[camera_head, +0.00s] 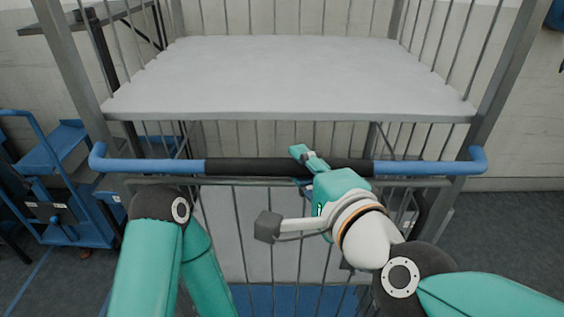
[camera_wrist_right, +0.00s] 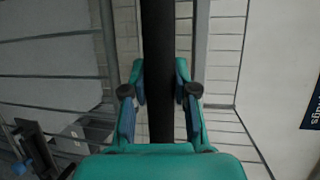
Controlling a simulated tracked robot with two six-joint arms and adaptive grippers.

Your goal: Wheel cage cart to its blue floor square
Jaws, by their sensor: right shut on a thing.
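The cage cart stands right in front of me in the head view, with grey wire sides, a pale grey shelf (camera_head: 290,75) and a push handle (camera_head: 255,166) with blue ends and a black middle. My right gripper (camera_head: 310,160) is shut on the black part of the handle, right of its middle. In the right wrist view the two teal fingers (camera_wrist_right: 160,95) lie on either side of the black bar (camera_wrist_right: 158,40). A blue surface (camera_head: 285,300) shows low through the wires; I cannot tell whether it is the floor square. My left arm shows at lower left, but its gripper does not.
A blue trolley (camera_head: 75,225) stands on the dark floor left of the cart, close to it. A pale block wall (camera_head: 510,130) runs behind the cart. Dark floor (camera_head: 510,220) on the right looks clear. A blue line (camera_head: 28,285) marks the floor at lower left.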

